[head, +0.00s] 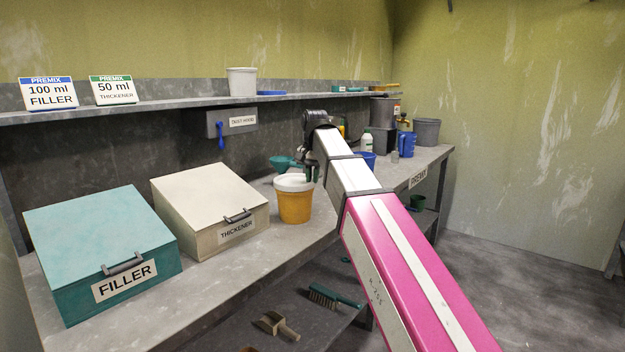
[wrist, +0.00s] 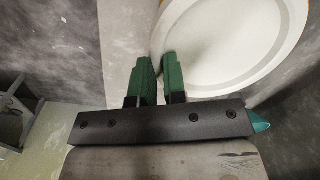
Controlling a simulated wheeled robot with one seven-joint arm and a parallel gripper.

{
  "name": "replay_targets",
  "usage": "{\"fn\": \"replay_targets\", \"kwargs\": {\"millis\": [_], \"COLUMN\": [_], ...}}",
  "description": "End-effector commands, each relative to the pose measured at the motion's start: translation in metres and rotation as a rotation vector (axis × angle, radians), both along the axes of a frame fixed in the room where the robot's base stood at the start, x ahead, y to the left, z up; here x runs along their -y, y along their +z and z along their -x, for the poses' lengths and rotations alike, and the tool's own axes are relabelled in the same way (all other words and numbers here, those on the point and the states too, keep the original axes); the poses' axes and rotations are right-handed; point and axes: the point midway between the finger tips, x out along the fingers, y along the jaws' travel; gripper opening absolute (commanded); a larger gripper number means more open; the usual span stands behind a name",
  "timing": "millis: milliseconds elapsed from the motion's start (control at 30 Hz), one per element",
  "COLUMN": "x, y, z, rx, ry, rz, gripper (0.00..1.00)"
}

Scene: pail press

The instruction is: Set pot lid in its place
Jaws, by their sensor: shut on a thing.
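The pot lid (head: 292,183) is a white disc with a raised rim. In the head view it is at the top of the orange pot (head: 294,207) on the bench; I cannot tell whether it is fully seated or just above. In the wrist view the lid (wrist: 225,45) fills the upper right, with its near edge at my green fingertips. My gripper (head: 312,174) is at the lid's right side, pointing down, and is shut on its edge. The fingers also show in the wrist view (wrist: 159,62). The pot's inside is hidden.
The thickener bin (head: 205,200) and filler bin (head: 100,250) stand left on the bench. A teal scoop or funnel (head: 285,163) lies behind the pot. A blue jug (head: 406,145), a white bottle (head: 366,143) and a grey bucket (head: 426,132) stand right. A shelf (head: 180,108) runs above.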

Motion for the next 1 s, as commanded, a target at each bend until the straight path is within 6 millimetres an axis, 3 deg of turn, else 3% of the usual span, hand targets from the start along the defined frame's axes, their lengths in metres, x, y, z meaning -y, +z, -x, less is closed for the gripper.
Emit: {"fn": "replay_targets", "kwargs": {"millis": [500, 533, 600, 800, 867, 1000], "x": [0.0, 0.0, 0.0, 0.0001, 0.0001, 0.0], "y": [0.0091, 0.0091, 0.0091, 0.0091, 0.0092, 0.0092], "z": [0.0001, 0.0001, 0.0001, 0.0001, 0.0001, 0.0001], "rx": [-0.001, -0.001, -0.001, -0.001, 0.0, 0.0], "ry": [0.0, 0.0, 0.0, 0.0, 0.0, 0.0], "rz": [0.0, 0.0, 0.0, 0.0, 0.0, 0.0], "gripper": [0.0, 0.22, 0.42, 0.42, 0.59, 0.59]}}
